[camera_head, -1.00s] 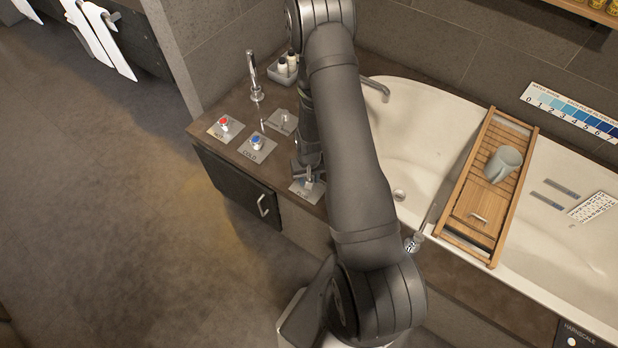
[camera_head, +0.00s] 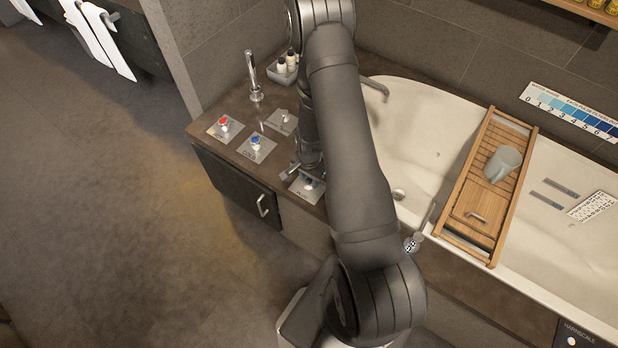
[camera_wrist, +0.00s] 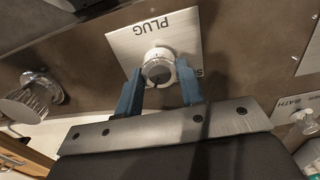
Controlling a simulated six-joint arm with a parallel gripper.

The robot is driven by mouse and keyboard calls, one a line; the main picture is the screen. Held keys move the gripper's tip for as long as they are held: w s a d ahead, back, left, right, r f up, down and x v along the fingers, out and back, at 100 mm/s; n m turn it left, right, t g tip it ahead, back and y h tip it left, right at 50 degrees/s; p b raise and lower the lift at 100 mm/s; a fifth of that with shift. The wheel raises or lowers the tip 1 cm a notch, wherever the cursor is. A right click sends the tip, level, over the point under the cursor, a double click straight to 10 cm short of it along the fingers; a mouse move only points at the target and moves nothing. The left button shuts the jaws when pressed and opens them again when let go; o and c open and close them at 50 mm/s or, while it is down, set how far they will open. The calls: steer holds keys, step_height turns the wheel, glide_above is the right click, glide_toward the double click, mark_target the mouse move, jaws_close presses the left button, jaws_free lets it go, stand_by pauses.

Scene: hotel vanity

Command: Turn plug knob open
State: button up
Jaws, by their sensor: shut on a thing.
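The plug knob (camera_wrist: 158,62) is a round white and grey knob on a square metal plate marked PLUG (camera_wrist: 140,36) in the wrist view. My gripper (camera_wrist: 160,86) has its two blue fingers on either side of the knob, shut on it. In the head view my gripper (camera_head: 306,176) is low over the same plate (camera_head: 302,194) at the counter's front edge, and it hides part of the knob. The knob's pointing direction cannot be read clearly.
A red-marked knob (camera_head: 224,122) and the blue-marked COLD knob (camera_head: 256,142) sit on plates to the left. A tall spout (camera_head: 253,75) stands behind them.

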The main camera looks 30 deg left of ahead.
mark_target(309, 180)
steer(key=shift+s+m, duration=0.1)
steer(key=shift+m, duration=0.5)
steer(key=o, duration=1)
steer(key=shift+r, duration=0.1)
step_height(309, 180, up, 17)
steer(key=shift+r, duration=0.1)
stand_by(0.6)
step_height(309, 180, down, 17)
steer(key=shift+f, duration=0.1)
stand_by(0.8)
steer(key=shift+r, duration=0.2)
